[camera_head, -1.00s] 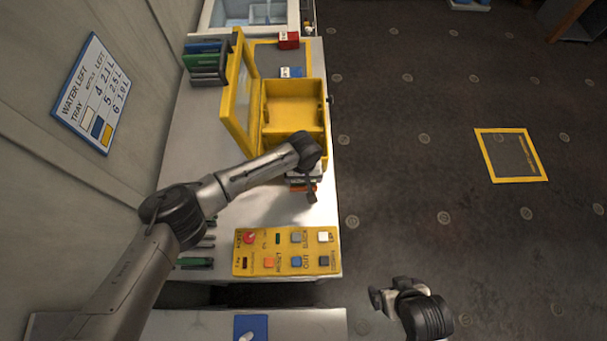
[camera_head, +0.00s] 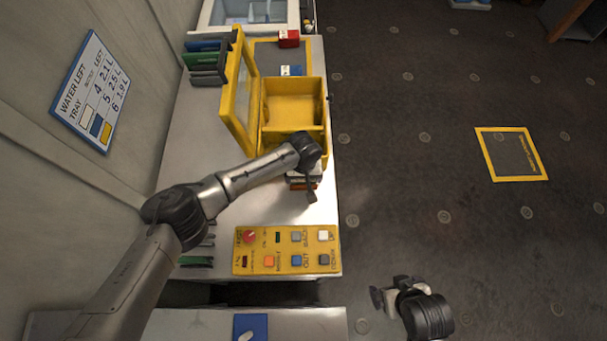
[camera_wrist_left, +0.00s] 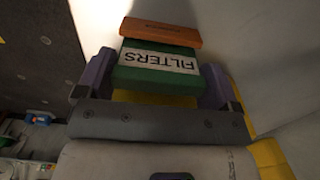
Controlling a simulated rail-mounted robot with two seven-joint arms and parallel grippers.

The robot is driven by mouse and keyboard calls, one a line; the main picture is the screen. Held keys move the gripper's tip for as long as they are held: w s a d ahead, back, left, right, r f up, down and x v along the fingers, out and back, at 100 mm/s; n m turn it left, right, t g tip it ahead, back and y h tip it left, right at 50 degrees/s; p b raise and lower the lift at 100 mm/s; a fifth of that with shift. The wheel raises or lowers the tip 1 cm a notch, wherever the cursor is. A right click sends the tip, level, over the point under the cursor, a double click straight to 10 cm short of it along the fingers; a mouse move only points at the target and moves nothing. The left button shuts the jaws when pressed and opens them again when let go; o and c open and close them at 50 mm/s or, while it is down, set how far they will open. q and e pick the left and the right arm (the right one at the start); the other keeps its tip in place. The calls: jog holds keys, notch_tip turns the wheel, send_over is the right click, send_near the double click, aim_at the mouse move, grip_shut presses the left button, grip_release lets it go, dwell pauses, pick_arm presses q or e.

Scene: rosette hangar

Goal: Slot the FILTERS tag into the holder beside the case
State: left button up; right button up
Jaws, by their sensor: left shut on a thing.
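The green FILTERS tag (camera_wrist_left: 155,78) with its white label sits between the two fingers of my left gripper (camera_wrist_left: 158,82), which is shut on it. An orange tag (camera_wrist_left: 160,33) lies just beyond it in the left wrist view, close to or against it. In the head view my left gripper (camera_head: 305,175) is just in front of the open yellow case (camera_head: 290,146), and my wrist covers most of the held tag. The holder is not clearly visible under the gripper. My right gripper (camera_head: 388,296) hangs over the floor, its jaws too small to judge.
A yellow button panel (camera_head: 287,250) lies at the table's (camera_head: 188,145) near end. The case's lid (camera_head: 240,92) stands open. Several dark and green tags (camera_head: 207,62) are racked at the far left. A red block (camera_head: 289,39) and a blue block (camera_head: 292,71) sit beyond the case.

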pick_arm(q)
jog(key=shift+f, duration=0.3)
dwell(0.5)
dwell(0.4)
jog(key=o, duration=0.5)
jog(key=shift+o, duration=0.9)
